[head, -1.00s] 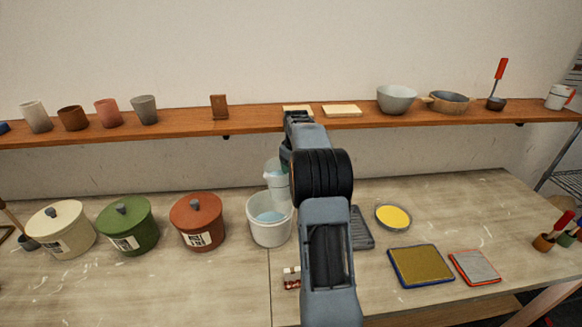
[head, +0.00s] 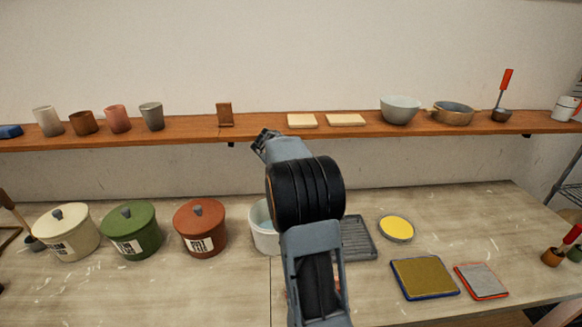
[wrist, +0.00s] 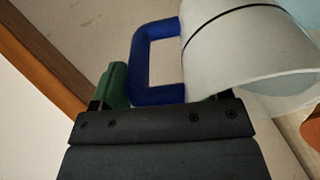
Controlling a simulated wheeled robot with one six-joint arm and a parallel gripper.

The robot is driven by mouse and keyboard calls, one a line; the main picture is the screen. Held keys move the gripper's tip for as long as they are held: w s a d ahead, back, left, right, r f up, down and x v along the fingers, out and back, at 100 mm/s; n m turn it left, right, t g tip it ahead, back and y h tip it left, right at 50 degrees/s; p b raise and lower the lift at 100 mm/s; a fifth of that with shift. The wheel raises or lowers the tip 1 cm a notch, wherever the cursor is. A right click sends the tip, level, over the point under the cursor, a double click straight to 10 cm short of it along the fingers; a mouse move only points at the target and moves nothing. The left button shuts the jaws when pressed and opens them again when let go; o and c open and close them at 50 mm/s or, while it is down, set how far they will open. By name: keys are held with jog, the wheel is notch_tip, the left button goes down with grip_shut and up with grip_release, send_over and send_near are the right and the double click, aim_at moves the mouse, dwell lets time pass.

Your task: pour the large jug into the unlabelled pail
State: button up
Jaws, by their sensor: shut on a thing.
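The white pail (head: 265,239) stands on the table right of the red-brown canister. No label shows on it, and my arm hides its right side. The large jug (wrist: 225,45) shows in the wrist view as a pale, translucent body with a dark band and a blue handle (wrist: 143,60). Pale blue shows through its wide end at right. My gripper (wrist: 160,103) is shut on the jug at its handle. In the head view my arm hides the jug and the fingertips, so its place over the pail is unclear.
Lidded cream (head: 67,235), green (head: 130,232) and red-brown (head: 200,229) canisters stand left of the pail. A dark tray (head: 358,240) and a yellow-filled dish (head: 396,229) lie right of my arm. A wooden shelf (head: 365,128) with cups and bowls runs behind.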

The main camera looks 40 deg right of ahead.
jog(key=shift+a+h+b, duration=0.55)
jog(key=shift+h+b, duration=0.35)
jog(key=shift+b, duration=1.65)
